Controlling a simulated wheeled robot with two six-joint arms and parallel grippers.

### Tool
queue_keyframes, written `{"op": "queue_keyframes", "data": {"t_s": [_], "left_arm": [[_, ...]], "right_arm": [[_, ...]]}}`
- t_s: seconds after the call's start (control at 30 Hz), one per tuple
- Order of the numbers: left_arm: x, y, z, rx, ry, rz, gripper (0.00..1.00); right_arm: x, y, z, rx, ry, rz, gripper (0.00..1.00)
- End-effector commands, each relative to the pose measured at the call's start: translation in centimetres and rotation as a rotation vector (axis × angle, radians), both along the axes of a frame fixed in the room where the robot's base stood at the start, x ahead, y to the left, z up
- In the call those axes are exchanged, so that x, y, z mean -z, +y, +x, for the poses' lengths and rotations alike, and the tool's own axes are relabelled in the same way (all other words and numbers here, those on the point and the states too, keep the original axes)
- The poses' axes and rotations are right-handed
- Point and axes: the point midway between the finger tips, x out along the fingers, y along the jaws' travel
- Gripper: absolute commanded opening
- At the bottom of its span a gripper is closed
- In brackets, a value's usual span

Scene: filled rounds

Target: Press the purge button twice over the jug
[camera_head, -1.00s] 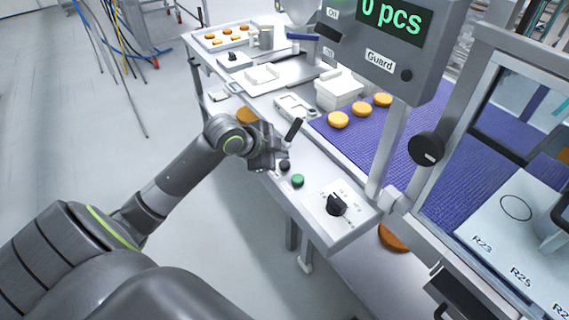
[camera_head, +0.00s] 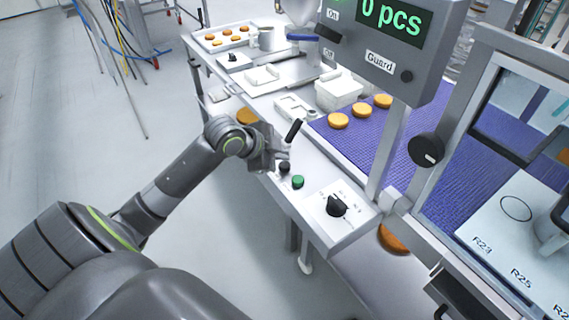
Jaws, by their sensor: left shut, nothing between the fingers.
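My left gripper (camera_head: 281,159) is shut and empty at the near edge of the control panel. Its fingertips are right by a black button (camera_head: 284,167); I cannot tell whether they touch it. The button labels are too small to read, so I cannot tell which one is the purge button. A grey metal vessel (camera_head: 266,39), possibly the jug, stands at the far end of the bench, away from the gripper. My right gripper is out of view.
A black lever (camera_head: 293,130) rises beside the gripper, and a black rotary knob (camera_head: 336,205) sits nearer on the panel. Orange rounds (camera_head: 338,120) lie on the purple belt (camera_head: 352,150). A display box (camera_head: 385,60) reading "0 pcs" overhangs the belt.

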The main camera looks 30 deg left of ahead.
Motion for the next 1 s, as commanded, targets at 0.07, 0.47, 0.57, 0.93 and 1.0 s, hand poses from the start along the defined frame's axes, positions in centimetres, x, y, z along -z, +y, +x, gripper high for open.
{"op": "queue_keyframes", "data": {"t_s": [0.07,0.47,0.57,0.93,1.0], "left_arm": [[0.00,0.00,0.00,0.000,0.000,0.000,0.00],[0.00,0.00,0.00,0.000,0.000,0.000,0.00],[0.00,0.00,0.00,0.000,0.000,0.000,0.00],[0.87,0.00,-0.01,-0.001,0.000,-0.001,0.00],[0.85,-0.01,-0.01,0.000,0.000,0.000,0.00]], "right_arm": [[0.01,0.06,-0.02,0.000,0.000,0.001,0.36],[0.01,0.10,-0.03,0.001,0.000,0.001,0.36],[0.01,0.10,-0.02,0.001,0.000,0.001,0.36],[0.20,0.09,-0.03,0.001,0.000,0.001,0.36],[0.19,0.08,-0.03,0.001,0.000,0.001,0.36]]}}
